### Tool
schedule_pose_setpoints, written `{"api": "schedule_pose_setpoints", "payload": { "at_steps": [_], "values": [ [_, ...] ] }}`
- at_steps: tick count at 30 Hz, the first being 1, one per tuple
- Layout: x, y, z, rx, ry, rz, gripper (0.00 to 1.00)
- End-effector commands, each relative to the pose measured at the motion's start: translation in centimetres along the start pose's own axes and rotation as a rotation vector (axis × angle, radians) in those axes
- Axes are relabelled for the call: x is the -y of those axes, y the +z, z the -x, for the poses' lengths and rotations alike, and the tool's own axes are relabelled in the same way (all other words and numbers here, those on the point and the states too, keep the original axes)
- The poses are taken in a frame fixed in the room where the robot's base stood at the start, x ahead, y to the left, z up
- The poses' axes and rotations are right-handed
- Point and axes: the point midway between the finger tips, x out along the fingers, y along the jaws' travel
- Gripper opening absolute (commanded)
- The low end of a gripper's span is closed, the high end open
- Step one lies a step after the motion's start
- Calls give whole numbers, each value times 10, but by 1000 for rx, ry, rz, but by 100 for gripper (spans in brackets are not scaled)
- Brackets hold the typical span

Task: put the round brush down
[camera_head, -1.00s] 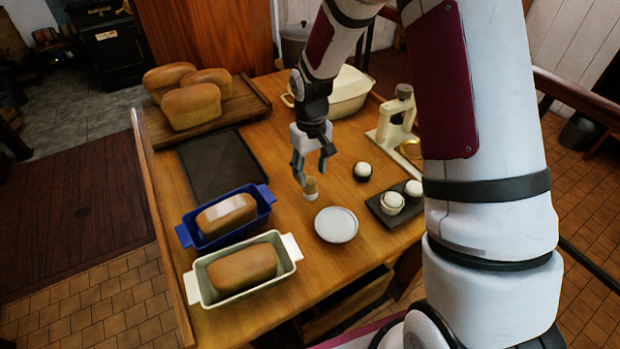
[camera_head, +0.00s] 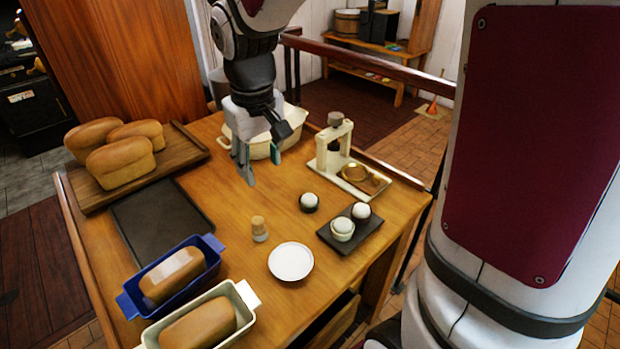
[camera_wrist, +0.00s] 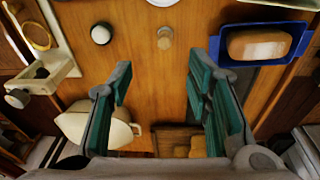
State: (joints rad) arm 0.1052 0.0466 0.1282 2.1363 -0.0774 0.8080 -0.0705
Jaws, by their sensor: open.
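The round brush (camera_head: 260,229), small with a tan wooden top and a pale lower part, stands upright on the wooden table (camera_head: 205,205), left of the white plate (camera_head: 291,261). In the wrist view the brush (camera_wrist: 165,38) shows beyond my fingertips, with bare wood around it. My gripper (camera_head: 262,165) is open and empty. It hangs above the table, behind and apart from the brush. The wrist view shows the two green-padded fingers (camera_wrist: 160,82) wide apart with nothing between them.
Blue (camera_head: 212,262) and cream (camera_head: 243,300) loaf pans hold bread at the front left. A dark tray (camera_head: 162,220) and a board (camera_head: 187,150) of loaves lie behind. A cream casserole (camera_head: 293,125) is behind my gripper.

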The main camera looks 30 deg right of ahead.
Motion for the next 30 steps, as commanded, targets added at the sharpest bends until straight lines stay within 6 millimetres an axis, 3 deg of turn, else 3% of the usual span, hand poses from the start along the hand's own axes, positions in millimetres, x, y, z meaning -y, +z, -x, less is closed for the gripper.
{"api": "schedule_pose_setpoints", "payload": {
  "at_steps": [1,6,15,22,30],
  "values": [
    [1,10,16,-27,8,-9,45],
    [4,45,55,-94,21,-44,45],
    [12,114,99,-219,14,-106,45],
    [20,154,111,-292,-9,-140,45],
    [22,168,112,-315,-19,-151,45]
  ]
}}
